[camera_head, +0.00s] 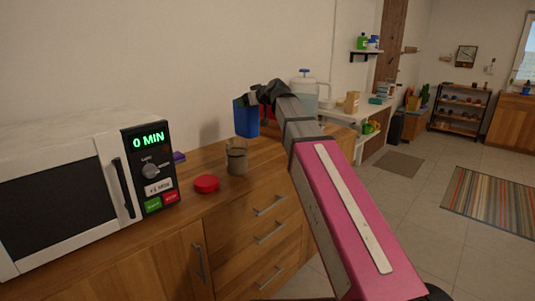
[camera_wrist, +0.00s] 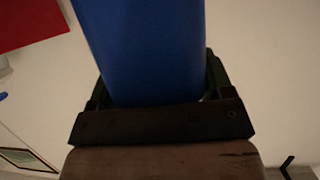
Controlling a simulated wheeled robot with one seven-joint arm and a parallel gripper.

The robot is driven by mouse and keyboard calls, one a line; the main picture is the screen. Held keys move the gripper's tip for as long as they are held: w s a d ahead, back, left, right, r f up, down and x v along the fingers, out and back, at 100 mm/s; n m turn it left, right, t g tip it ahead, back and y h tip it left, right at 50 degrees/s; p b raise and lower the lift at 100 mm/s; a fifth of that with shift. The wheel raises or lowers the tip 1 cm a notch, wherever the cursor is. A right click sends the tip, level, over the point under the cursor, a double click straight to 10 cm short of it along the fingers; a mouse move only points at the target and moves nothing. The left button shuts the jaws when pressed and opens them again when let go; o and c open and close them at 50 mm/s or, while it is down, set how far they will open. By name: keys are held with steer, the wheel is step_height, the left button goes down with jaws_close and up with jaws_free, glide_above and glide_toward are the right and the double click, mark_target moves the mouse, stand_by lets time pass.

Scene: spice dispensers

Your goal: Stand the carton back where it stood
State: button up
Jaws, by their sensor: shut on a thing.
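My gripper (camera_head: 252,97) is at the end of my outstretched arm, above the wooden counter near the wall. It is shut on a blue carton (camera_head: 245,119), which hangs upright or nearly so in the head view, behind and above a glass jar. In the wrist view the blue carton (camera_wrist: 145,50) fills the space between my dark gripper's jaws (camera_wrist: 155,88). The carton's lower edge is partly behind the jar's top in the head view, so I cannot tell how far it is from the counter.
On the counter (camera_head: 190,207) stand a glass jar (camera_head: 237,160) with brownish contents, a red round lid (camera_head: 206,184) and a microwave (camera_head: 80,190) at left. A clear jug (camera_head: 308,92) stands farther back. Shelves and a striped rug (camera_head: 490,200) lie at right.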

steer(key=w+d+f, duration=0.5)
steer(key=d+f, duration=0.3)
steer(key=f, duration=0.2)
steer(key=shift+w+d+f, duration=0.25)
steer(key=shift+w+d, duration=0.1)
steer(key=shift+w, duration=0.05)
steer(key=shift+f, duration=0.1)
steer(key=o, duration=1.4)
steer(key=shift+o, duration=0.2)
steer(key=v, duration=1.2)
